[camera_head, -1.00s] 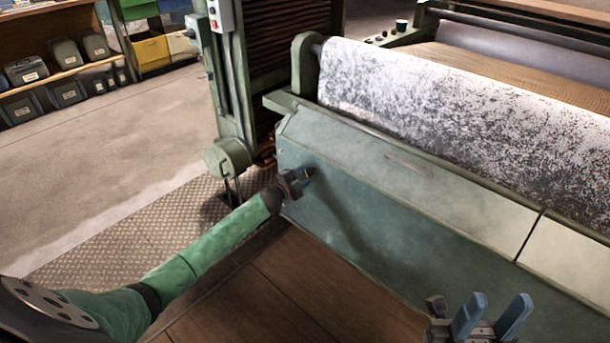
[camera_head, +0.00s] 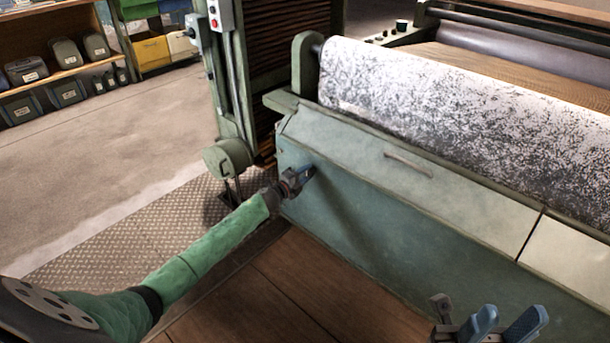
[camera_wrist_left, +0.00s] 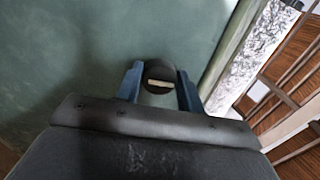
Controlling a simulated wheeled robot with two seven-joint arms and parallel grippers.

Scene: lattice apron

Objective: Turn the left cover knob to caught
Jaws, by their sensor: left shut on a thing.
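The left cover knob (camera_wrist_left: 159,77) is a round dark knob with a pale bar across its face, on the green cover (camera_head: 400,235). It shows in the left wrist view between the blue fingers of my left gripper (camera_wrist_left: 160,88). In the head view my left gripper (camera_head: 306,174) is at the cover's left end and hides the knob. The left gripper is shut on the knob. The pale bar lies nearly level in the wrist view, tilted slightly. My right gripper (camera_head: 503,325) is at the bottom right of the head view, its blue fingers apart with nothing between them.
A speckled white cloth roll (camera_head: 450,120) lies behind the cover. A handle (camera_head: 408,163) sits on the cover's upper panel. A green post (camera_head: 228,90) with a control box stands at the left. Brown boards (camera_head: 290,290) lie in front, with a treaded metal floor plate (camera_head: 140,235) to the left.

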